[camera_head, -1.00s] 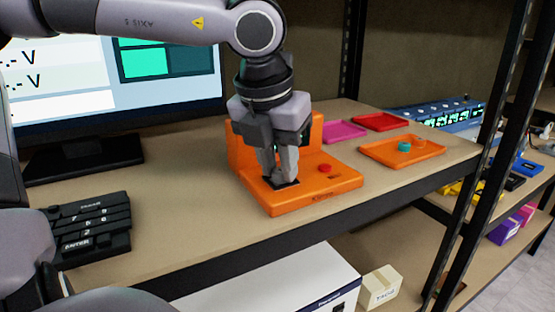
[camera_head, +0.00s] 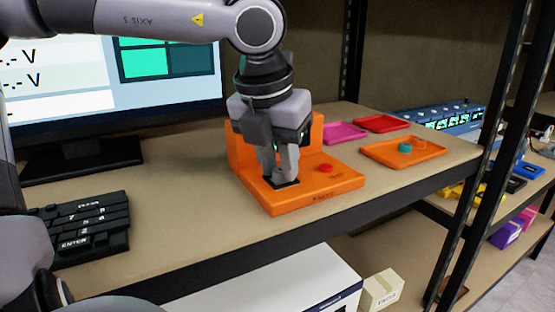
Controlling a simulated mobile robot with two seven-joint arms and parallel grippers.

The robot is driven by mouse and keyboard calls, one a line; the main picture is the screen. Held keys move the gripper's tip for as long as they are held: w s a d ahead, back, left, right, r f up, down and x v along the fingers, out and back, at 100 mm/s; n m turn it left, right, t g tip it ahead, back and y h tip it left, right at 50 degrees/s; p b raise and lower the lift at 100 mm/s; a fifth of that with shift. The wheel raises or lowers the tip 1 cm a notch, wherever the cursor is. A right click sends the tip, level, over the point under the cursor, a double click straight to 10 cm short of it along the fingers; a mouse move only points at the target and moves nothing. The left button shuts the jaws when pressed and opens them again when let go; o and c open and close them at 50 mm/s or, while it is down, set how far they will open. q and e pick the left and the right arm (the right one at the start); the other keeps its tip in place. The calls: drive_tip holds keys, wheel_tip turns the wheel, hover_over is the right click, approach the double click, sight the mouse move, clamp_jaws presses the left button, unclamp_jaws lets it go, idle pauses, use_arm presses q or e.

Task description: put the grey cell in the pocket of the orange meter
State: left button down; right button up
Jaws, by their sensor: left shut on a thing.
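The orange meter (camera_head: 338,182) sits on the bench in the middle of the view, with a raised back, a red button and a dark pocket (camera_head: 284,184) in its flat front part. My left gripper (camera_head: 281,176) points down with its fingertips right over the pocket. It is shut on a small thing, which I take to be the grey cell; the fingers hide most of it. I cannot tell whether the cell touches the pocket floor. My right gripper is out of view.
A monitor (camera_head: 160,62) stands behind left and a black keypad (camera_head: 92,228) at front left. To the right lie an orange tray (camera_head: 376,152) with small round pieces, a magenta tray (camera_head: 345,133) and a red tray (camera_head: 382,123). A black shelf post (camera_head: 479,178) stands at right.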

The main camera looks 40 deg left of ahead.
use_arm(q)
drive_tip(key=shift+s+f, duration=0.2)
drive_tip(key=shift+f, duration=0.4)
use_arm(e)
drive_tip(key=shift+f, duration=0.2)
use_arm(q)
drive_tip(key=c, duration=0.8)
unclamp_jaws()
drive_tip(key=shift+w+d, duration=0.1)
drive_tip(key=shift+d, duration=0.15)
drive_tip(key=shift+a, duration=0.1)
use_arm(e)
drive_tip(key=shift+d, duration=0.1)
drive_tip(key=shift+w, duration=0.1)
use_arm(q)
drive_tip(key=v, duration=0.5)
drive_tip(key=p+v, duration=0.1)
drive_tip(key=v, duration=0.2)
drive_tip(key=shift+w+r, duration=0.15)
drive_tip(key=shift+w, duration=0.15)
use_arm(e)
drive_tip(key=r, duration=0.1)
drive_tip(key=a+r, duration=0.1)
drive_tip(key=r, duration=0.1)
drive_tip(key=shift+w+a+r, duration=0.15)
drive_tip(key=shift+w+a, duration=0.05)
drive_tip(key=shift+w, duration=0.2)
